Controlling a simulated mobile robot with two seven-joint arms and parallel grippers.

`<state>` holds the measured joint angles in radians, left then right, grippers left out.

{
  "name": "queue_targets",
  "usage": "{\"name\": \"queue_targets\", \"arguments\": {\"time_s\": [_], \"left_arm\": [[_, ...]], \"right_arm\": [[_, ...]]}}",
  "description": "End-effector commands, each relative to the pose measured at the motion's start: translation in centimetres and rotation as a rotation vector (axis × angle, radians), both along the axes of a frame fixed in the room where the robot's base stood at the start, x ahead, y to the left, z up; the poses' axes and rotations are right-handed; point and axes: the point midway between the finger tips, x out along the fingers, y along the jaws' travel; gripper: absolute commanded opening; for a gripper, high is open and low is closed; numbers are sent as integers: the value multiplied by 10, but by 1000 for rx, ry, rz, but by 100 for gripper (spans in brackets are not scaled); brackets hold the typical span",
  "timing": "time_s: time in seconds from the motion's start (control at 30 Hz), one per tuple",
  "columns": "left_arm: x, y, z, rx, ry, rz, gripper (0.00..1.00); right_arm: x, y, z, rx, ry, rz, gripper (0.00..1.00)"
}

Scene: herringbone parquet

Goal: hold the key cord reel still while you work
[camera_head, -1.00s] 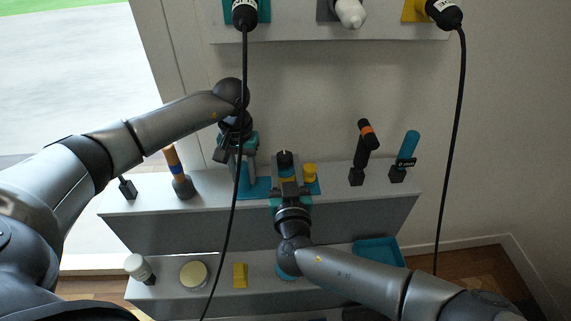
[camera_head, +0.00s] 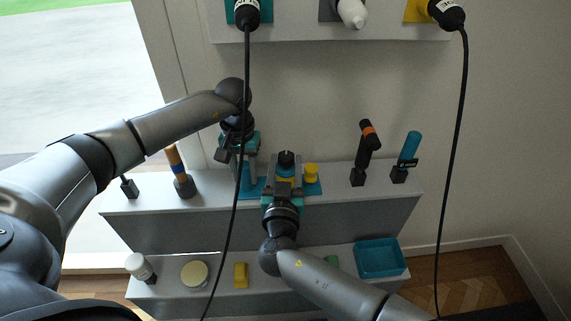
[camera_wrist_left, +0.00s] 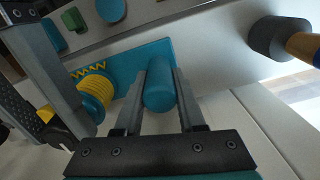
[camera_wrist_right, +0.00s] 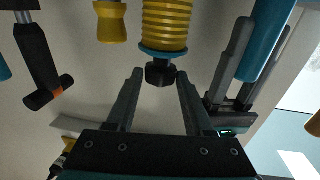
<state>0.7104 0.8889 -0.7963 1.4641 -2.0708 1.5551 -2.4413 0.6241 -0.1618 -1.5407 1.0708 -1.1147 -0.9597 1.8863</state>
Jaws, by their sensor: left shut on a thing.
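The key cord reel is a blue base (camera_head: 313,189) on the upper shelf with a yellow ribbed spool (camera_wrist_right: 165,22), a black knob (camera_head: 286,159) and a blue upright post (camera_wrist_left: 159,86). My left gripper (camera_head: 245,178) is shut on the post, one finger on each side. My right gripper (camera_head: 284,178) is at the spool. In the right wrist view its fingers (camera_wrist_right: 160,75) are apart, with the black knob (camera_wrist_right: 160,73) between their tips and gaps on both sides. A small yellow peg (camera_head: 311,173) stands right of the spool.
Several tools stand on the upper shelf, including an orange-banded black one (camera_head: 365,150) and a blue-handled one (camera_head: 409,150). The lower shelf holds a blue tray (camera_head: 380,272), white bottle (camera_head: 139,266) and yellow block (camera_head: 241,275). A black cable (camera_head: 240,160) hangs in front of the shelves.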

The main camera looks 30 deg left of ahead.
Motion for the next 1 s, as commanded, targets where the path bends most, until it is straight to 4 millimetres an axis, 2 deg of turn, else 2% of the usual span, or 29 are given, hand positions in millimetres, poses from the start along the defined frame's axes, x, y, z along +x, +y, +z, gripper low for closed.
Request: {"name": "queue_targets", "arguments": {"time_s": [0.03, 0.2, 0.57, 0.77, 1.0], "left_arm": [[-1, 0, -1, 0, 3, -1, 0], [-1, 0, -1, 0, 3, -1, 0], [-1, 0, -1, -1, 3, -1, 0], [-1, 0, -1, -1, 3, -1, 0], [-1, 0, -1, -1, 3, -1, 0]], "right_arm": [[0, 0, 0, 0, 0, 0, 59], [0, 0, -1, 0, 1, 0, 76], [-5, -2, -2, 0, 3, 2, 76], [-24, -11, -2, 1, 5, 1, 76], [-59, -26, -3, 1, 6, 1, 76]]}}
